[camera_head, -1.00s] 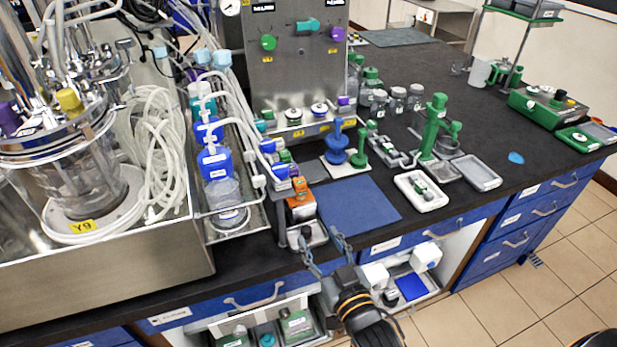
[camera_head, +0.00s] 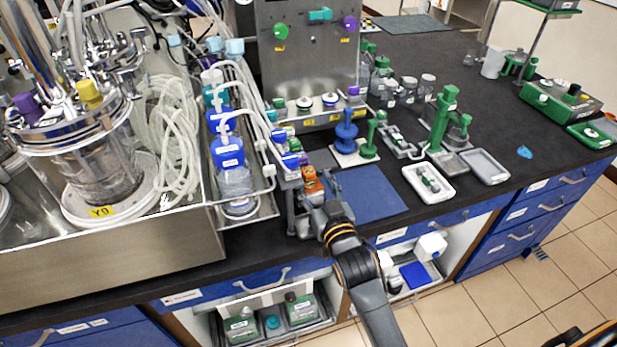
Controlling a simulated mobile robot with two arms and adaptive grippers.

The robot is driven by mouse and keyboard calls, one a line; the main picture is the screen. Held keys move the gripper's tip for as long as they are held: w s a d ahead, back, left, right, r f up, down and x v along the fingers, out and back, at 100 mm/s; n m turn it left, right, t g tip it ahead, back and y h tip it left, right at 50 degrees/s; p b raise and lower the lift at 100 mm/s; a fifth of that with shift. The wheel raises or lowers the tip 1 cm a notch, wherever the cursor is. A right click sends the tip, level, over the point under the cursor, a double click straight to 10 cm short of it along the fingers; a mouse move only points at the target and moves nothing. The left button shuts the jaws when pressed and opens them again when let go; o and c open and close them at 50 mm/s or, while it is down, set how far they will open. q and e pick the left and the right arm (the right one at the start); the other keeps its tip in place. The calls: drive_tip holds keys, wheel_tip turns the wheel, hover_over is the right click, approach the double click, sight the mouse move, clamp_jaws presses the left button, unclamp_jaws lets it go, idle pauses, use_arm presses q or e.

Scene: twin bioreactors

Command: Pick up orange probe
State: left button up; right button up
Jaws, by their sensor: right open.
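The orange probe (camera_head: 309,180) is at the front edge of the black bench, in a small holder at the end of a row of coloured caps. Only its upper orange part shows; my gripper hides the rest. My right gripper (camera_head: 315,193) comes from the front, with its open fingers right at the orange probe. I cannot tell whether the fingers touch it. My left gripper is not in view.
A blue mat (camera_head: 368,196) lies just right of the gripper. A steel tray with blue-capped bottles (camera_head: 228,152) stands to the left. A white tray (camera_head: 428,184) and a green stand (camera_head: 440,122) are farther right.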

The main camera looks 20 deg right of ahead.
sight(308, 175)
drive_tip(key=w, duration=0.2)
drive_tip(key=shift+w, duration=0.4)
drive_tip(key=shift+s, duration=0.1)
clamp_jaws()
drive_tip(key=shift+r, duration=0.2)
